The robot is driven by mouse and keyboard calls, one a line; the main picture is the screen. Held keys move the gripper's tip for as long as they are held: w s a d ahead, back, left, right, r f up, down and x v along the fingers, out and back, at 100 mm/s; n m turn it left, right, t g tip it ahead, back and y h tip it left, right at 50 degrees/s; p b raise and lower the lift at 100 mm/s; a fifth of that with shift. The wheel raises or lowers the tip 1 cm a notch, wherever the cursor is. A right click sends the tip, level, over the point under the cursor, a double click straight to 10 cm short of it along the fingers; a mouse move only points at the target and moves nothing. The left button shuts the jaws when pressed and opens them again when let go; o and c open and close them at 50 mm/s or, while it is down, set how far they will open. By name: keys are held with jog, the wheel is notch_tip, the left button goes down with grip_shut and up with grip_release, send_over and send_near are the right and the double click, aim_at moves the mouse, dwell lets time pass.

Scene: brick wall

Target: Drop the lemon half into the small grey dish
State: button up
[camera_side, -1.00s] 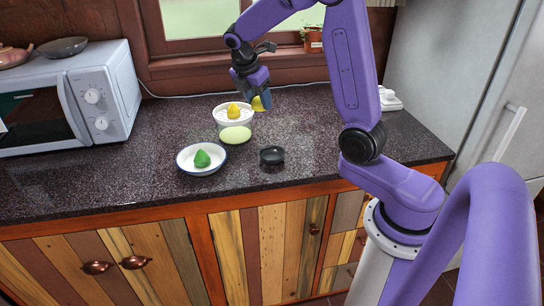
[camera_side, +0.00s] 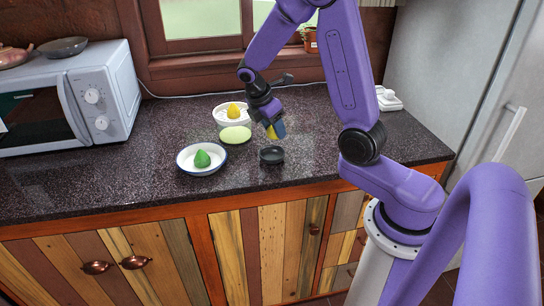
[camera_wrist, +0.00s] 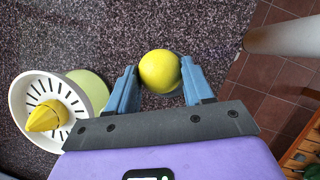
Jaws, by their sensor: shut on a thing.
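The yellow lemon half (camera_side: 269,133) is between the blue fingertips of my gripper (camera_side: 276,130), held above the counter. In the wrist view it shows as a round yellow shape (camera_wrist: 160,71) between the two fingers of my gripper (camera_wrist: 159,84), which is shut on it. The small grey dish (camera_side: 272,156) is dark and round and stands on the counter just below the gripper in the side view. Its inside looks empty.
A white juicer (camera_side: 222,117) with a yellow cone and a pale green disc (camera_side: 235,135) stand left of the gripper. A white bowl (camera_side: 188,167) holding a green fruit (camera_side: 202,159) is left of the dish. A microwave (camera_side: 110,90) stands far left. The counter's front edge is close to the dish.

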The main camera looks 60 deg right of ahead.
jog(key=shift+f, duration=0.25)
jog(key=o, duration=1.2)
jog(key=shift+o, duration=0.2)
jog(key=v, duration=1.7)
jog(key=shift+r, duration=0.3)
